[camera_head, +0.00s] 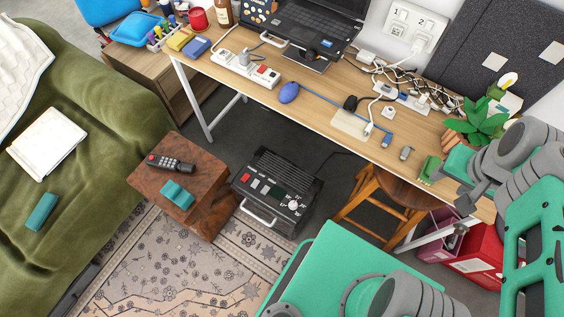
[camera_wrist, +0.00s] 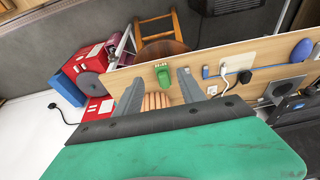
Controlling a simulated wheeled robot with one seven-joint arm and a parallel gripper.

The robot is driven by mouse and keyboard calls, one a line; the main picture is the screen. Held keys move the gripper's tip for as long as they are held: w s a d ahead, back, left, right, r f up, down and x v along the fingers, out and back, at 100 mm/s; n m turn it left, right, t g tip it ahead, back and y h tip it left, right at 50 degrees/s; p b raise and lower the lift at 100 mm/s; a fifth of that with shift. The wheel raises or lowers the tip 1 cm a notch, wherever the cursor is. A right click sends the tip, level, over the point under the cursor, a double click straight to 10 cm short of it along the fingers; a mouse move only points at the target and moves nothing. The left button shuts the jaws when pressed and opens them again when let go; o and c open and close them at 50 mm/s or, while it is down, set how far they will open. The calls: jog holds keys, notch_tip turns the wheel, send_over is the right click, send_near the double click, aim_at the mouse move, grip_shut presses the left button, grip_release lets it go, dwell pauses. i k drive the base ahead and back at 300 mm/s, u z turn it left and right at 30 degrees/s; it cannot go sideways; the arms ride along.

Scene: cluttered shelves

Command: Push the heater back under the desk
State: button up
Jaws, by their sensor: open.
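The heater (camera_head: 277,192) is a dark box with a slatted top, a front panel of buttons and knobs, and a pale handle. In the head view it stands on the floor at the front edge of the desk (camera_head: 330,105), right of a brown block-like side table (camera_head: 183,185). My gripper (camera_wrist: 158,90) is open and empty over the right end of the desk, well away from the heater. Its two grey fingers are spread, with a terracotta-coloured ribbed pot (camera_wrist: 157,101) in view between them.
A wooden stool (camera_head: 384,200) stands right of the heater, with red boxes (camera_head: 478,255) beyond it. A patterned rug (camera_head: 190,262) lies in front, and a green sofa (camera_head: 75,120) is at left. Dark floor (camera_head: 262,128) shows under the desk behind the heater. Cables and a potted plant (camera_head: 478,122) crowd the desktop.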

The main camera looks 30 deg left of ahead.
aim_at(287, 182)
jog(key=z, duration=0.3)
jog(key=k, duration=3.35)
jog(key=u, duration=1.4)
jog(key=i, duration=1.65)
jog(key=u, duration=0.05)
